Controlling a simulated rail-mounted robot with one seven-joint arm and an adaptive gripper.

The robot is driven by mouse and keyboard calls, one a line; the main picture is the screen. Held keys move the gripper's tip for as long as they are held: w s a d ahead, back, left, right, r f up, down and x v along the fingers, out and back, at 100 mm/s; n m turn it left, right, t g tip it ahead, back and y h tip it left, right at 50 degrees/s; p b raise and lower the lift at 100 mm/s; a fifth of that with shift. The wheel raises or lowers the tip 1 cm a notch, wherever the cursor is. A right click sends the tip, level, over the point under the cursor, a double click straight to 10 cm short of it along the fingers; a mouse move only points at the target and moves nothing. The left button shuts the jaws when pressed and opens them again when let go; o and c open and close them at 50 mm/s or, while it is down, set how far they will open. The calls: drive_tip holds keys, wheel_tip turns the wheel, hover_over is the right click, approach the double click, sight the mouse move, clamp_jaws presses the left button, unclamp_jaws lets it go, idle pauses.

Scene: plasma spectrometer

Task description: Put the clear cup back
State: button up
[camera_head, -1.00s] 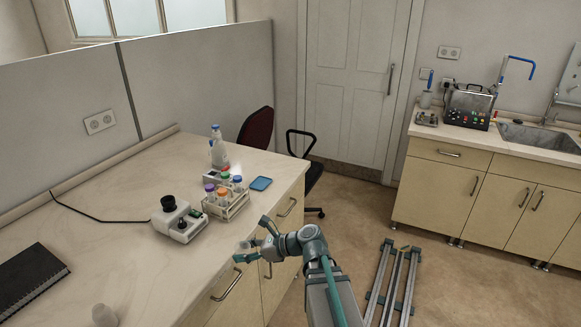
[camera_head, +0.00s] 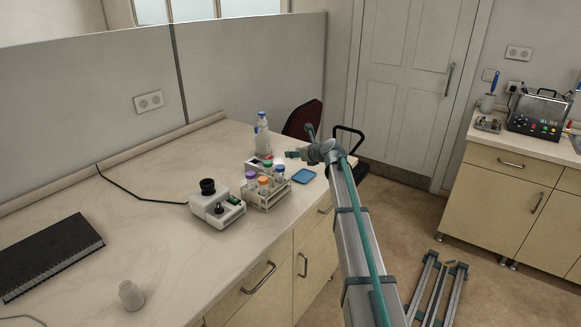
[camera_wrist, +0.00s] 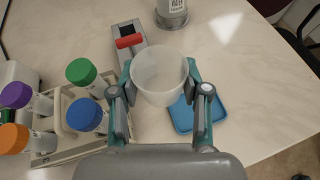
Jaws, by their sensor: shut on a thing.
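The clear cup (camera_wrist: 160,77) is a small translucent cup, upright between my two fingers in the wrist view. My gripper (camera_wrist: 160,92) is shut on it. The cup is above the bench, partly in front of a blue pad (camera_wrist: 184,114) and a small grey device with a red part (camera_wrist: 128,43). In the head view my gripper (camera_head: 299,154) is over the far right end of the bench (camera_head: 150,250), between the bottle and the blue pad. The cup is too small to make out clearly there.
A rack of colour-capped tubes (camera_head: 267,192) stands left of my gripper, with a white instrument (camera_head: 217,208) beyond it. A labelled bottle (camera_head: 263,137) stands behind. The bench's middle is clear.

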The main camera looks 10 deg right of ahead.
drive_tip(key=w+r, duration=0.1)
drive_tip(key=w, duration=0.3)
drive_tip(key=p, duration=0.3)
hover_over(290, 163)
drive_tip(key=f, duration=0.8)
drive_tip(key=shift+s, duration=0.25)
drive_tip(key=shift+w+f+p, duration=0.3)
drive_tip(key=shift+w+f, duration=0.15)
drive_tip(key=shift+f, duration=0.15)
drive_tip(key=shift+f+p, duration=0.65)
drive_tip(key=shift+f, duration=1)
drive_tip(key=shift+f, duration=0.2)
drive_tip(key=o, duration=1.1)
drive_tip(key=shift+r, duration=0.15)
